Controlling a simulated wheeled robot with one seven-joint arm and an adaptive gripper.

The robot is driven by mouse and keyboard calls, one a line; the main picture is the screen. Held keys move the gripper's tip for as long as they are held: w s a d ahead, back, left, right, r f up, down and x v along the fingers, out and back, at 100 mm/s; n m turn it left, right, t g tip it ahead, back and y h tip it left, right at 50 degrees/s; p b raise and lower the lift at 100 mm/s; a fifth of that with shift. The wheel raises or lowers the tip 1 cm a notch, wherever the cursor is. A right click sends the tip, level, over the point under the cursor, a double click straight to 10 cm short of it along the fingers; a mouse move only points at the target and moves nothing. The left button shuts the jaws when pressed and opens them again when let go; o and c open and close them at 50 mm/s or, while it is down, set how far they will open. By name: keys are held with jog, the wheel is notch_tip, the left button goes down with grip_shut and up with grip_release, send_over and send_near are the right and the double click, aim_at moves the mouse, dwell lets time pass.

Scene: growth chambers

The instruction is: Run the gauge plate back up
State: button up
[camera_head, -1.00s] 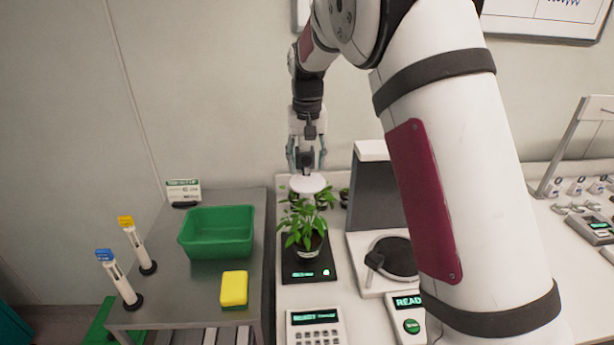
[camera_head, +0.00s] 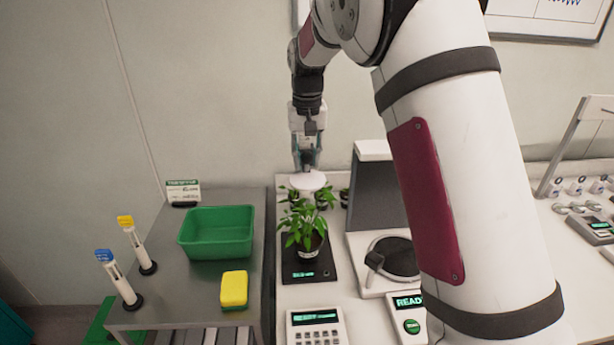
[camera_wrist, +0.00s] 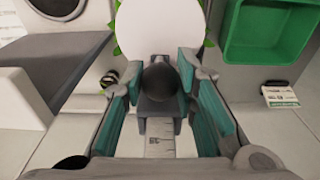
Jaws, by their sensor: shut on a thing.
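The gauge plate (camera_head: 308,180) is a white disc level just above the leafy tops of a potted plant (camera_head: 300,220). It also shows in the wrist view (camera_wrist: 163,38), with green leaf tips sticking out around its edge. A pale scale with marks (camera_wrist: 160,146) runs below the slider. The plant's pot stands on a black scale with a lit display (camera_head: 304,274).
A green bin (camera_head: 217,232), a yellow sponge (camera_head: 234,288) and two capped tubes stand on the metal table at left. A balance-like device with a dark round pan (camera_head: 395,257) stands right of the plant. My arm hides part of the right bench.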

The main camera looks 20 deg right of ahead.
aim_at(307, 152)
jog(key=shift+r+b, duration=0.3)
jog(key=shift+r, duration=2.85)
jog(key=o, duration=1.1)
jog(key=shift+o, duration=0.2)
jog(key=shift+r, duration=0.1)
notch_tip(307, 152, up, 8)
jog(key=shift+s, duration=0.4)
